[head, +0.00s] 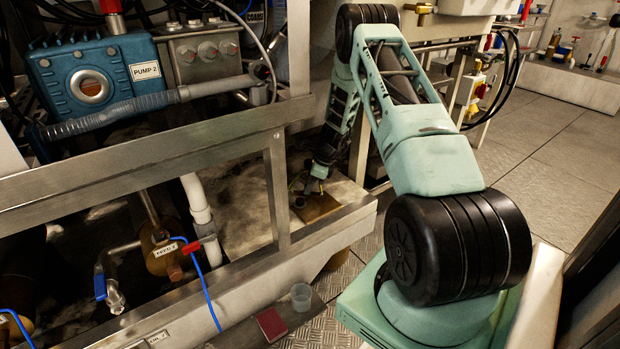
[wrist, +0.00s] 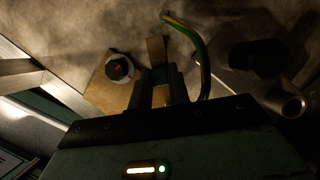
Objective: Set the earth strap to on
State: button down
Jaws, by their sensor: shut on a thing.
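My gripper (wrist: 163,90) points at a brass plate (wrist: 100,88) on a stained surface. Its fingers are shut on a small brass-coloured piece (wrist: 160,96), which looks like part of the earth strap; the fingers hide much of it. A green-and-yellow cable (wrist: 200,50) of the strap curves down beside the right finger; its lower end is hidden. A brass tab (wrist: 156,50) stands just beyond the fingertips. In the head view my gripper (head: 311,186) is small and dark, low inside the frame, by the brass plate (head: 318,207).
A round dark knob with a red mark (wrist: 119,68) sits left of the fingers. A metal fitting (wrist: 285,100) is at the right. The steel frame rail (head: 150,168) and post (head: 278,190) stand left of my arm.

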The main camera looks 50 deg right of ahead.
aim_at(312, 200)
jog(key=n+p, duration=0.1)
jog(key=n, duration=0.1)
jog(key=s+a+n+g+y+p, duration=0.1)
jog(key=n+p, duration=0.1)
jog(key=shift+s+r+n+p, duration=0.1)
jog(key=shift+r+n+p, duration=0.05)
jog(key=shift+n+p, duration=0.15)
jog(key=shift+s+a+n+g+y+p, duration=0.15)
jog(key=shift+s+n+g+p, duration=0.25)
jog(key=shift+n, duration=0.5)
jog(key=shift+s+a+n+g+y+p, duration=0.1)
jog(key=shift+s+n+g+y+p, duration=0.1)
jog(key=shift+n+g+p, duration=0.5)
jog(key=shift+n, duration=0.4)
jog(key=c, duration=1.6)
grip_release()
notch_tip(312, 200, up, 10)
jog(key=p, duration=0.3)
